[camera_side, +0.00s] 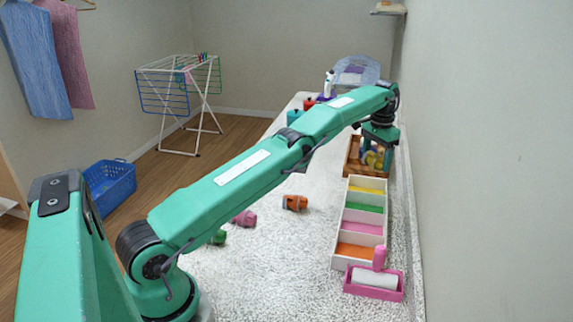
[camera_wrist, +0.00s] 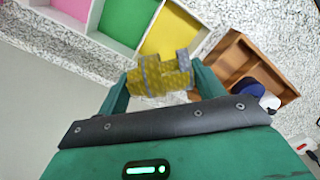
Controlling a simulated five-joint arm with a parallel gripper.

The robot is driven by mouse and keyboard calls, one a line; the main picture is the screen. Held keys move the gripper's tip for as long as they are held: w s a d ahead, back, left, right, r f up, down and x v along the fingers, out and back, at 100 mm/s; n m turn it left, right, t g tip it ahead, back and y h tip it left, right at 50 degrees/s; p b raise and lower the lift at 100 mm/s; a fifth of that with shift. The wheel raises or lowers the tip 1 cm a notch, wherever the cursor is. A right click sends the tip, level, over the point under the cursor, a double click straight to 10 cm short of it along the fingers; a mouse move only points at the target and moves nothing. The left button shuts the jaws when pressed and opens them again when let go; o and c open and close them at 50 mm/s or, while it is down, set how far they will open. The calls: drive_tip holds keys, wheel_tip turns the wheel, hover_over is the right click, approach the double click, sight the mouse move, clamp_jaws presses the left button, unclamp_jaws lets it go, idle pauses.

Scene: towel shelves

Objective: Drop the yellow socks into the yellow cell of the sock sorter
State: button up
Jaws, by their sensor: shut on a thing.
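My gripper (camera_side: 378,148) is at the far end of the counter, beyond the sock sorter. In the wrist view my gripper (camera_wrist: 163,90) is shut on the yellow socks (camera_wrist: 162,74), a yellow roll with grey bands. The socks also show small between the fingers in the side view (camera_side: 372,160). The white sock sorter (camera_side: 336,243) has a row of coloured cells. Its yellow cell (camera_side: 367,187) is at the far end, then green, pink and orange. In the wrist view the yellow cell (camera_wrist: 172,30) lies just beyond the socks, and its visible floor is bare.
A wooden box (camera_side: 352,158) with items stands beyond the sorter. A pink tray with a roller (camera_side: 375,282) stands at its near end. Orange (camera_side: 295,202), pink (camera_side: 245,218) and green (camera_side: 219,237) rolls lie on the counter. A wall runs along the right.

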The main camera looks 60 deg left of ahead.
drive_tip(key=shift+f, duration=2.55)
drive_tip(key=o, duration=1)
drive_tip(key=shift+o, duration=0.2)
drive_tip(key=shift+r, duration=0.1)
drive_tip(key=shift+r, duration=1.9)
drive_tip(key=s+d+r, duration=0.4)
drive_tip(key=d+r, duration=0.3)
drive_tip(key=d, duration=0.4)
